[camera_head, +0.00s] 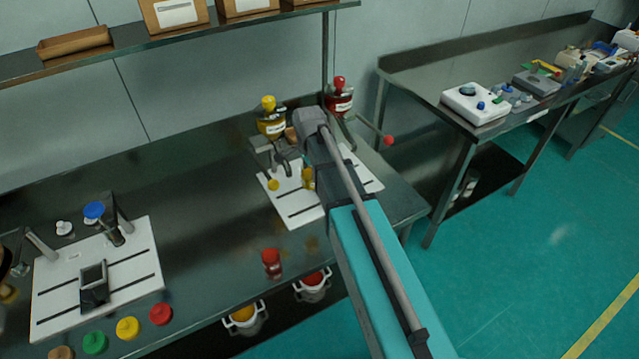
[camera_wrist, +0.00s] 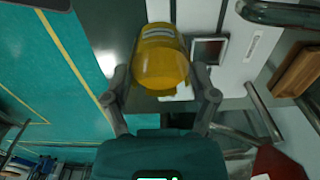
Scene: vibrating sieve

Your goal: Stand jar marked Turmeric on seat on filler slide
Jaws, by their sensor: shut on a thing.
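My gripper (camera_wrist: 162,92) is shut on a yellow jar (camera_wrist: 162,62), with a finger on each side of it. The jar has a white label strip whose lettering I cannot read. In the head view the yellow jar (camera_head: 308,178) shows beside my wrist, above a white board (camera_head: 300,211) with dark slots. The filler (camera_head: 272,150), with a yellow-topped hopper (camera_head: 271,124), stands on this board just left of the jar. My arm covers part of the board. I cannot make out the slide's seat, or whether the jar touches anything.
A red jar (camera_head: 271,262) stands near the bench's front edge. A red-topped hopper (camera_head: 340,100) is behind my arm. Another white board (camera_head: 60,272) with a device is at left, with several coloured lids (camera_head: 128,327) in front. The bench between the boards is clear.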

